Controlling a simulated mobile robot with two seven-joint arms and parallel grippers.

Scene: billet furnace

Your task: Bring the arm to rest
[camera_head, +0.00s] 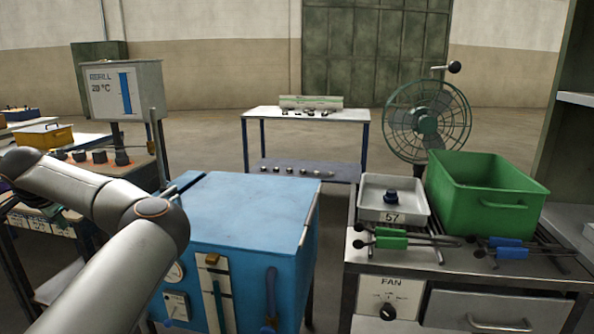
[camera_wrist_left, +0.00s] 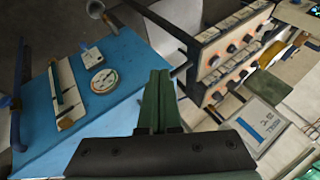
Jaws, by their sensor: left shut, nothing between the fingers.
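My left arm (camera_head: 95,200) comes in from the bottom left of the head view, bends at a joint beside the blue furnace cabinet (camera_head: 245,205), and reaches to the left edge. In the left wrist view my left gripper (camera_wrist_left: 158,80) has its green fingers together, with nothing between them. Behind the fingers are the front of the blue cabinet (camera_wrist_left: 120,48), with a round gauge (camera_wrist_left: 103,80), and a panel with several dark knobs (camera_wrist_left: 232,48). The fingers cannot be made out clearly in the head view. My right gripper is in neither view.
A display box (camera_head: 122,90) reading 20 °C stands behind my arm. On the right, a bench holds a white tray (camera_head: 410,214) marked 57, a green bin (camera_head: 484,203) and several tongs. A fan (camera_head: 428,120) stands behind. Open floor surrounds the far table (camera_head: 300,115).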

